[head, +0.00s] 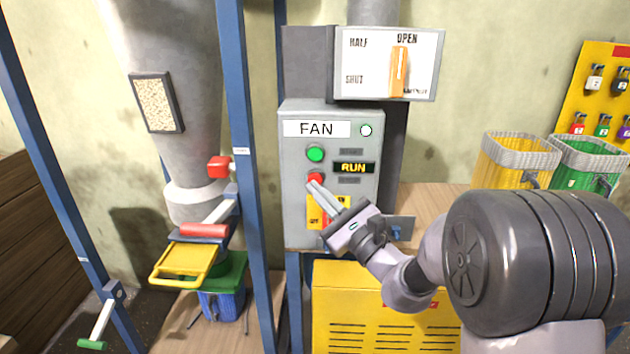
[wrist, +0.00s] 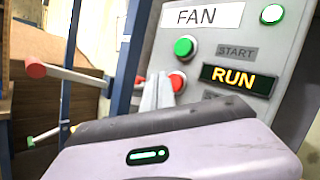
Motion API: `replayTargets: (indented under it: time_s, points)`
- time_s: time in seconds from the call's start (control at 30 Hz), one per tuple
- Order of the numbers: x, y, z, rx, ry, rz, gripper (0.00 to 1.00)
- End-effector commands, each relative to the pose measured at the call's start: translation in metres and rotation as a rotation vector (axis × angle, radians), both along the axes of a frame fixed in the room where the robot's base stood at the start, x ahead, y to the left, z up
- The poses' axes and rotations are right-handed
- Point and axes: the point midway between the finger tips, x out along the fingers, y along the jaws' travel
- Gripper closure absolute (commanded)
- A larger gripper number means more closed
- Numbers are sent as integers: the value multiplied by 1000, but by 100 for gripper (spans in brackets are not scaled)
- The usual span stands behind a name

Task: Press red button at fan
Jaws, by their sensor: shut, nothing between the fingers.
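The grey fan control box (head: 290,160) is labelled FAN and stands in the middle of the head view. Its red button (head: 316,178) sits below the green button (head: 315,153). The red button also shows in the wrist view (wrist: 177,82), below the green button (wrist: 184,47). My gripper (head: 312,187) is shut and empty. Its fingertips are at the red button's lower edge in the head view and partly cover it; whether they touch it I cannot tell. The display (head: 354,168) beside the buttons reads RUN in lit yellow letters. A small lamp (head: 366,130) at the top glows pale green.
A white OPEN/HALF/SHUT plate (head: 367,68) with an orange lever hangs above the box. A blue post (head: 238,120) and a red-handled lever (head: 204,230) stand to the left. A yellow cabinet (head: 385,335) is below. Yellow and green bins (head: 515,150) are at the right.

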Motion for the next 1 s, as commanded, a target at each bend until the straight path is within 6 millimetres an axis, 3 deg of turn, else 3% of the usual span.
replayTargets:
  time_s: [1.0]
  points:
    - [9,0,0,1,1,0,100]
